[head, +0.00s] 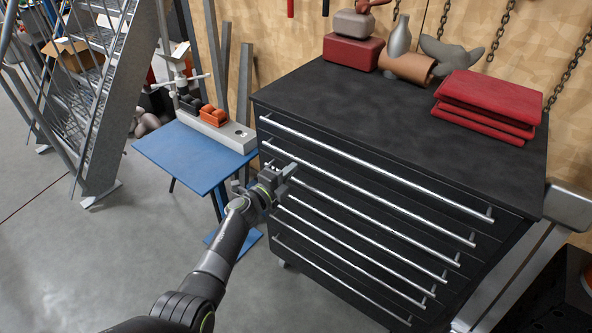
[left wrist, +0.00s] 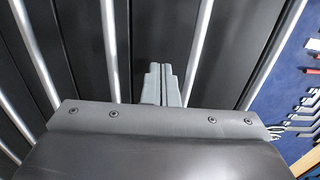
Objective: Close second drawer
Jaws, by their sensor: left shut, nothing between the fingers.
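The black drawer cabinet (head: 330,95) has several drawers with long silver bar handles. The second drawer's handle (head: 400,208) runs below the top one (head: 390,172). The drawer fronts look nearly flush; I cannot tell whether a small gap stands at the second drawer. My left gripper (head: 289,171) is at the left part of the cabinet front, close to the upper handles. In the left wrist view its fingers (left wrist: 160,70) are together with nothing between them, pointing at the dark front between two silver bars. Contact cannot be told. My right gripper is not in view.
A blue table (head: 185,152) with a grey tray of orange items stands left of the cabinet. Red folded cloths (head: 490,97) and a red box (head: 352,52) lie on the cabinet top. Metal stairs (head: 105,90) stand at left. Grey floor in front is clear.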

